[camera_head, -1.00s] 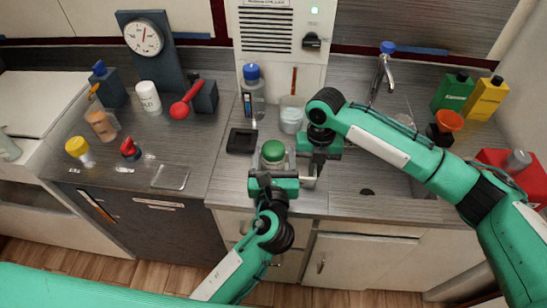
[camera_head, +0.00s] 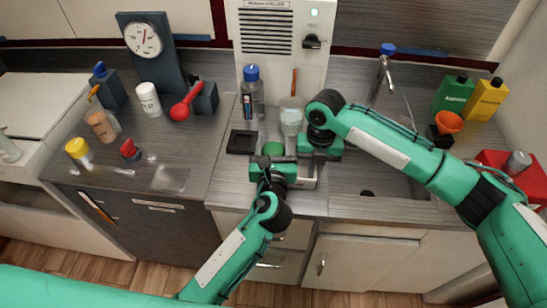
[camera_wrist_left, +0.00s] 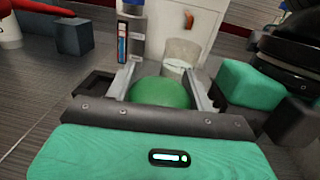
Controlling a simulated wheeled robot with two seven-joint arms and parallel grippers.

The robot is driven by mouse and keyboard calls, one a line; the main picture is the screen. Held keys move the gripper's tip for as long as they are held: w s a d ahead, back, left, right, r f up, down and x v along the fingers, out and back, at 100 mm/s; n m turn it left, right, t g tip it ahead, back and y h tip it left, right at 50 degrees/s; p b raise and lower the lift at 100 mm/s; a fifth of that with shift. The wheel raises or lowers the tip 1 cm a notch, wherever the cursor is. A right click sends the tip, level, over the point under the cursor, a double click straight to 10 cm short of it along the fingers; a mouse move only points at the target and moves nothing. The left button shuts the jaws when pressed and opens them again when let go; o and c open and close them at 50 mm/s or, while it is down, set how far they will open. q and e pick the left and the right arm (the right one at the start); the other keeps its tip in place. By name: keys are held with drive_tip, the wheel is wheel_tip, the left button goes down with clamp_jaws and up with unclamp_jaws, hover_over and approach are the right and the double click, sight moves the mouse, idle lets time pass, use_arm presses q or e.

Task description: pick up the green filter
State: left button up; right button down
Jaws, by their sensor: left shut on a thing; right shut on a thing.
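The green filter (camera_head: 273,149) shows as a rounded green top on the counter, left of my right gripper. My left gripper (camera_head: 273,160) is shut on it, coming from the front. In the left wrist view the green dome (camera_wrist_left: 160,92) sits between the two grey fingers; its lower part is hidden by the gripper body. My right gripper (camera_head: 309,170) is close beside it on the right, pointing down at the counter. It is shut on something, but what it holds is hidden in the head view.
A black square tray (camera_head: 242,142) lies just left of the filter. Behind stand a blue-capped bottle (camera_head: 252,95) and a clear beaker (camera_head: 291,118). A faucet (camera_head: 381,72) and sink are to the right. The counter's front edge is close.

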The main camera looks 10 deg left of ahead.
use_arm(q)
wheel_tip(320, 180, up, 10)
drive_tip(key=shift+r, duration=0.1)
use_arm(e)
drive_tip(key=c, duration=1.5)
unclamp_jaws()
drive_tip(key=shift+r, duration=0.1)
wheel_tip(320, 180, up, 12)
drive_tip(key=w, duration=0.1)
drive_tip(key=shift+w, duration=0.2)
